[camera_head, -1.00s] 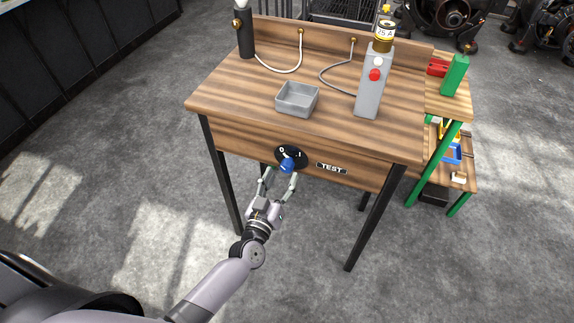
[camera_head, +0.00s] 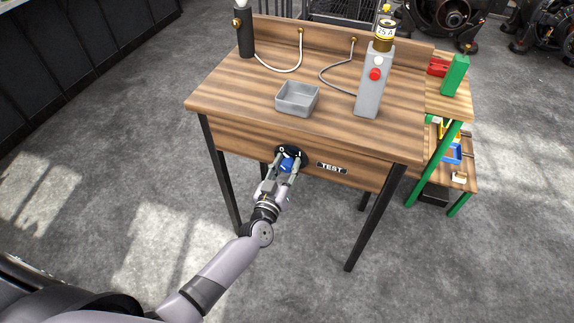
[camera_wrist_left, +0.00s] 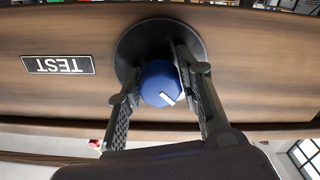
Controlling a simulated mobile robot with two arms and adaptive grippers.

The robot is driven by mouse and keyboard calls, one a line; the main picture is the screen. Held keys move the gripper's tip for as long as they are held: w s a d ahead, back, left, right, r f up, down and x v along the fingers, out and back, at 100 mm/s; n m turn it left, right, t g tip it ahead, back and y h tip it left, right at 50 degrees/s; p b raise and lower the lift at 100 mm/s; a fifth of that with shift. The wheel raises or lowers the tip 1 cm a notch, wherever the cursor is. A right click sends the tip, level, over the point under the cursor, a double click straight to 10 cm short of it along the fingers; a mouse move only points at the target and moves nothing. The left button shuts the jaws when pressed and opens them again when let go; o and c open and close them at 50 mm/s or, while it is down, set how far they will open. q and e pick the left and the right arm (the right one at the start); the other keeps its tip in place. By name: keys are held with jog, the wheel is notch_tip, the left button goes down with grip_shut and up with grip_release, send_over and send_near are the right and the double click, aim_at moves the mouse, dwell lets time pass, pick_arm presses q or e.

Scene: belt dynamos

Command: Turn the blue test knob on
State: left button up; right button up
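The blue test knob (camera_head: 287,165) sits on a round black dial plate (camera_head: 301,160) on the front of the wooden bench. The plate has a 0 at its left and an I at its right. In the left wrist view, which is upside down, the knob (camera_wrist_left: 159,84) has a white mark pointing to the lower right, the 0 side. My left gripper (camera_head: 286,167) is at the knob, one finger on each side. In the left wrist view both fingers (camera_wrist_left: 157,80) look closed against its sides. My right gripper is out of view.
A TEST label (camera_head: 332,168) is right of the knob. On the bench top are a grey tray (camera_head: 297,112), a grey box with a red button (camera_head: 371,95) and a black post (camera_head: 244,45). A green-legged side shelf (camera_head: 430,165) stands to the right.

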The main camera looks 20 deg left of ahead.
pick_arm(q)
jog(key=c, duration=0.7)
jog(key=m+p, duration=0.2)
jog(key=m, duration=0.1)
jog(key=shift+r+p, duration=0.15)
jog(key=shift+p, duration=0.2)
jog(key=m+p, duration=0.2)
jog(key=m, duration=0.2)
jog(key=shift+m, duration=0.4)
jog(key=m+p, duration=0.1)
jog(key=m, duration=0.9)
jog(key=shift+f, duration=0.2)
jog(key=o, duration=1.2)
